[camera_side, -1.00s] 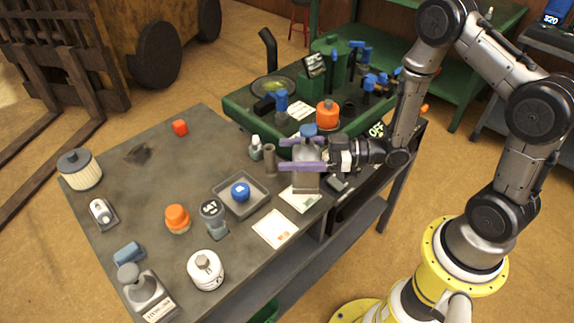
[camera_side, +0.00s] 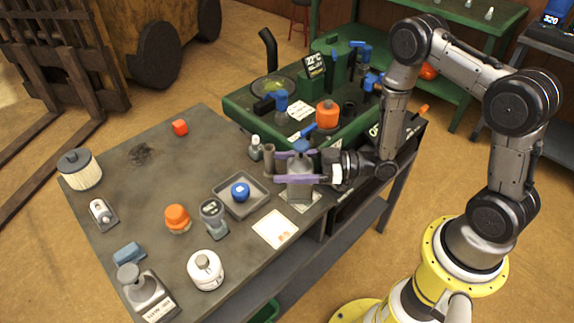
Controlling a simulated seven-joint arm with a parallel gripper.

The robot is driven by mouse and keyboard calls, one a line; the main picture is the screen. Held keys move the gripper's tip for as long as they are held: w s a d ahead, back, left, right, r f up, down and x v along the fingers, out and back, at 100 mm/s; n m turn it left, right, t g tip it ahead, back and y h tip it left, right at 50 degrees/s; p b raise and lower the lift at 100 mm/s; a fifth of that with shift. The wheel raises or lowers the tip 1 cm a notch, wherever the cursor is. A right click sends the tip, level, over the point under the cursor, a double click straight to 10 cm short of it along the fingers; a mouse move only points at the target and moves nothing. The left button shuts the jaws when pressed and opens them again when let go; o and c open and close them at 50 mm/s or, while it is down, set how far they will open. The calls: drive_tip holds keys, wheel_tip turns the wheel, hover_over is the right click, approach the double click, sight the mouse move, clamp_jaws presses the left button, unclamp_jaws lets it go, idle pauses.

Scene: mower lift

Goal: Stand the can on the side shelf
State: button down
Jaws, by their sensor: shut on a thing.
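A grey can with a blue cap (camera_side: 299,187) is between the purple fingers of my gripper (camera_side: 284,168), near the right edge of the dark grey table. My gripper is shut on the can from the right, and the can looks upright. Its base is over or on a pale card (camera_side: 300,198); I cannot tell whether it touches. Which surface is the side shelf is not clear. A green shelf unit (camera_side: 452,92) stands at the back right, partly hidden by my arm.
A grey tray (camera_side: 262,195) with a blue-topped item is just left of the can. A small bottle (camera_side: 255,149) and a brown cylinder (camera_side: 269,160) stand close to the fingertips. A green machine deck (camera_side: 240,108) with an orange cap (camera_side: 327,115) lies behind. The table's left middle is mostly clear.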

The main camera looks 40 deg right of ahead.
unclamp_jaws()
drive_tip(key=shift+f, duration=0.1)
